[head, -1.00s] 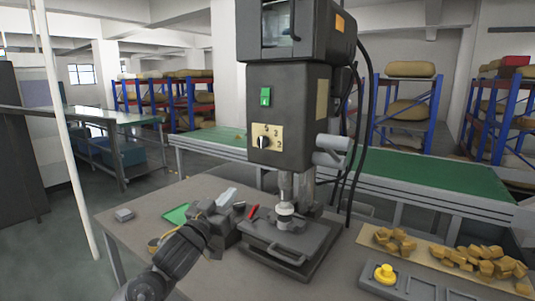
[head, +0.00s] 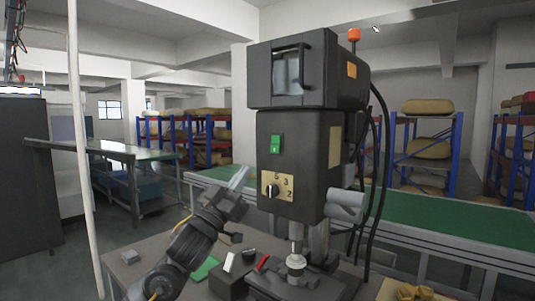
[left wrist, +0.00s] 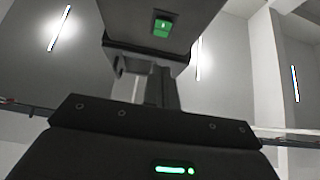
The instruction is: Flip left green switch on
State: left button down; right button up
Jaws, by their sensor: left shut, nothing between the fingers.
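The green switch (head: 276,144) sits on the upper left of the front face of the dark drill-press-like machine (head: 300,150). It also shows in the left wrist view (left wrist: 162,26), near the top, with a small pale mark on it. My left gripper (head: 239,178) is shut and empty, pointing up. In the head view it is below and left of the switch, left of the dial, and apart from the switch. I cannot tell its depth gap to the machine. My right gripper is not in view.
A numbered dial (head: 272,190) is below the switch. On the grey workbench (head: 140,250) are a green piece (head: 205,268), a dark box with white and red parts (head: 232,285) and a small grey block (head: 130,257). Black cables (head: 378,180) hang right of the machine.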

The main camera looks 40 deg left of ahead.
aim_at(274, 146)
pick_arm(q)
jog(key=w+r+p, duration=0.1)
jog(key=w, duration=0.2)
jog(key=w+r+p, duration=0.1)
jog(key=w, duration=0.2)
jog(key=w+r+p, duration=0.1)
jog(key=w+p, duration=0.1)
jog(key=w, duration=0.1)
jog(key=shift+w+r, duration=0.2)
jog(key=shift+r, duration=0.2)
jog(key=shift+f, duration=0.1)
